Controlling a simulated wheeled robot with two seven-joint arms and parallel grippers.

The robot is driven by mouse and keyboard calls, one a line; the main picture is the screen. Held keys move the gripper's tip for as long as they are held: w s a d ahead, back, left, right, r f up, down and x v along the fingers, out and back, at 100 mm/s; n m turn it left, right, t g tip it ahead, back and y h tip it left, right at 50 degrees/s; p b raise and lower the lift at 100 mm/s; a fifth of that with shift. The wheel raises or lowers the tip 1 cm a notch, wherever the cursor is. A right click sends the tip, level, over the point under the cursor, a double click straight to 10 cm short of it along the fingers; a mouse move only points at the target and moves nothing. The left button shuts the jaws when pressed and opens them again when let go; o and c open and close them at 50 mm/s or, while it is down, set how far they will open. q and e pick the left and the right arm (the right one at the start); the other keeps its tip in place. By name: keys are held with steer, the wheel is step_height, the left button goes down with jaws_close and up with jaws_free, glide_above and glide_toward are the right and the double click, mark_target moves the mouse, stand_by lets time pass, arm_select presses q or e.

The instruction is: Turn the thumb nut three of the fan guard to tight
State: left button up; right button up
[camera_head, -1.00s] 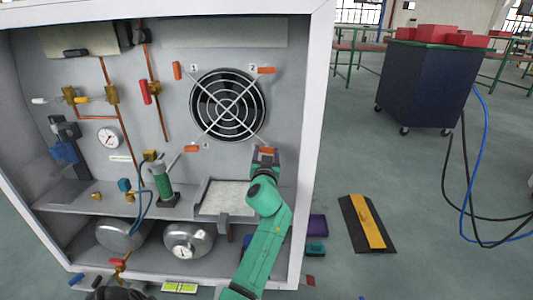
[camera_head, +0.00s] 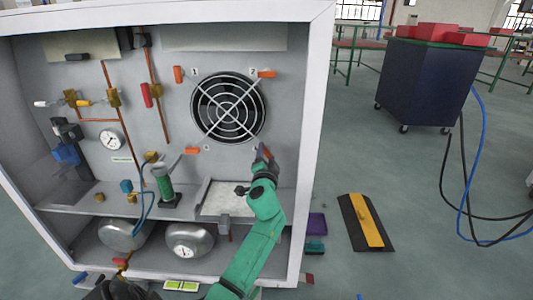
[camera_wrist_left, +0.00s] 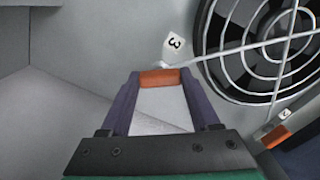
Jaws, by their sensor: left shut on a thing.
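The fan guard (camera_head: 228,107) is a round wire grille with orange thumb nuts at its corners. Thumb nut three (camera_wrist_left: 159,78), an orange bar, sits beside the label "3" (camera_wrist_left: 174,43) in the left wrist view. My left gripper (camera_wrist_left: 160,82) is shut on it, one dark finger at each end. In the head view my left gripper (camera_head: 263,153) is at the guard's lower right corner and largely covers the nut. Nuts one (camera_head: 178,74) and two (camera_head: 266,74) are at the upper corners, and another (camera_head: 192,150) is at the lower left.
The cabinet's right wall (camera_head: 308,150) stands close to my left arm. A shelf with a pale tray (camera_head: 225,205) lies below the fan. A green cylinder (camera_head: 163,182) with blue hoses stands left of the tray. Round tanks (camera_head: 190,240) lie under the shelf.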

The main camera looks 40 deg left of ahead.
arm_select(q)
steer(key=m+p, duration=0.1)
steer(key=m, duration=0.2)
steer(key=shift+r+m, duration=0.1)
steer(key=shift+m, duration=0.2)
steer(key=shift+m+p, duration=0.65)
steer(key=shift+m, duration=1.05)
arm_select(e)
step_height(320, 180, down, 6)
steer(key=shift+w+d+f, duration=0.15)
steer(key=shift+d+f, duration=0.1)
steer(key=shift+d, duration=0.05)
arm_select(q)
steer(key=o, duration=1.4)
steer(key=shift+c, duration=0.2)
